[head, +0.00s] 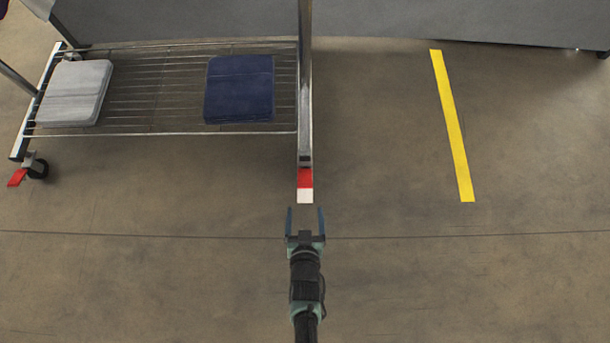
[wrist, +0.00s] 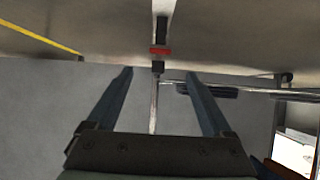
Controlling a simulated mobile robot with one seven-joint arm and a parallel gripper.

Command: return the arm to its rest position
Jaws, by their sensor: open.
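My gripper (head: 305,209) is in the lower middle of the head view, at the end of my arm, which reaches up from the bottom edge. Its two fingers are apart with nothing between them. In the wrist view my gripper (wrist: 158,75) also shows spread and empty fingers. In the head view its fingertips lie just below the red and white end of a metal rack's foot (head: 305,180). I cannot tell the exact height of the gripper over the floor.
A wire shelf (head: 150,115) on the rack holds a grey folded cloth (head: 75,93) and a navy folded cloth (head: 239,89). A caster (head: 38,168) stands at left. A yellow floor strip (head: 452,125) lies at right. The floor around my arm is clear.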

